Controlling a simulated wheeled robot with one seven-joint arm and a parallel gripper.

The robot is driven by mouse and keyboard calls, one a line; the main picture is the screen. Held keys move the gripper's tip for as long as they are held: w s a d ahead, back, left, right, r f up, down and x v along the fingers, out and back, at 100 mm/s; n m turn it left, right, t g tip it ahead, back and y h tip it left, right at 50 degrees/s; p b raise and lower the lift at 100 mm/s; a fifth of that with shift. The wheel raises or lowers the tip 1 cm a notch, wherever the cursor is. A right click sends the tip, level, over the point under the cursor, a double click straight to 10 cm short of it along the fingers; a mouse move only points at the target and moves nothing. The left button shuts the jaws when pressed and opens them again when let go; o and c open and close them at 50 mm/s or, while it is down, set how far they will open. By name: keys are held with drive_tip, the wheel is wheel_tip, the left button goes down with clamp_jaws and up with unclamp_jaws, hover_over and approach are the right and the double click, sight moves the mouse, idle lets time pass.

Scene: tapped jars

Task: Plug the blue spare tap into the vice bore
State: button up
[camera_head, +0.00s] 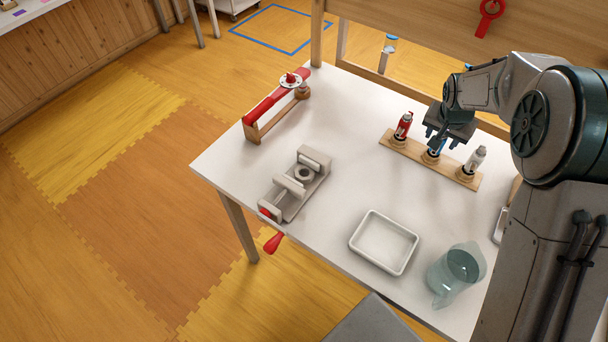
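The blue spare tap (435,148) stands in the middle of a wooden rack (404,152), between a red tap (403,125) and a white-grey tap (475,159). My gripper (441,138) points down right over the blue tap and hides its upper part. Its fingers look spread wider than the tap, one on each side; contact is not clear. The grey vice (290,207) lies at the table's left front, with a red-handled screw. A round ring with a dark bore (303,174) sits between its jaws and looks empty.
The white table (345,135) is clear between vice and rack. A white tray (384,242) and a clear jug (458,270) stand at the front. A red-topped wooden stand (272,108) with a valve wheel (291,80) is at the back left. A wooden board (430,25) runs behind.

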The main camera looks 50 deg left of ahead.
clamp_jaws()
drive_tip(key=c, duration=0.9)
unclamp_jaws()
clamp_jaws()
drive_tip(key=shift+r, duration=0.45)
drive_tip(key=shift+r+p, duration=0.7)
drive_tip(key=shift+r, duration=0.35)
drive_tip(key=shift+r+p, duration=1.6)
drive_tip(key=shift+r, duration=1.55)
